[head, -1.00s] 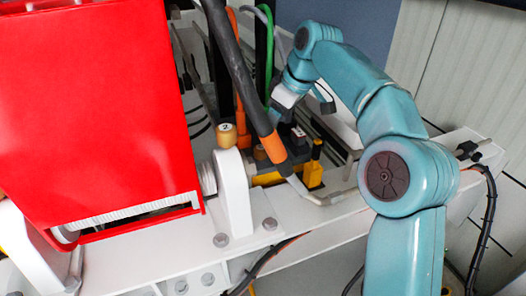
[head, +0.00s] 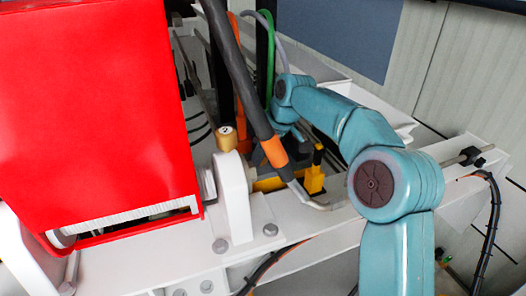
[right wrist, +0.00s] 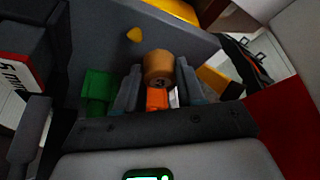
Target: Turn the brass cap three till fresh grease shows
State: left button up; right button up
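The brass cap marked 3 (right wrist: 158,66) shows in the right wrist view, upright above an orange part (right wrist: 157,98). My right gripper (right wrist: 159,78) has one dark finger on each side of this cap, very close to it. I cannot tell whether the fingers press on it. In the head view my right gripper (head: 284,131) is low behind the dark hose and partly hidden, and cap three is hidden there. A brass cap marked 2 (head: 226,137) stands on a white bearing block to the left. My left gripper is not in view.
A red guard (head: 95,110) fills the left. A dark hose with an orange end (head: 274,152) crosses close to my right gripper. A yellow part (head: 314,181) stands on the white frame. In the right wrist view a green block (right wrist: 97,92) is beside the left finger.

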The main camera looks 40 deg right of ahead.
jog(key=c, duration=0.3)
jog(key=shift+a+m+h, duration=0.1)
jog(key=shift+m+h, duration=0.6)
jog(key=shift+m, duration=0.9)
jog(key=o, duration=1)
jog(key=p+v, duration=0.1)
jog(key=v, duration=1.5)
jog(key=shift+s+r+p, duration=0.1)
jog(key=shift+s+p, duration=0.15)
jog(key=shift+p, duration=0.15)
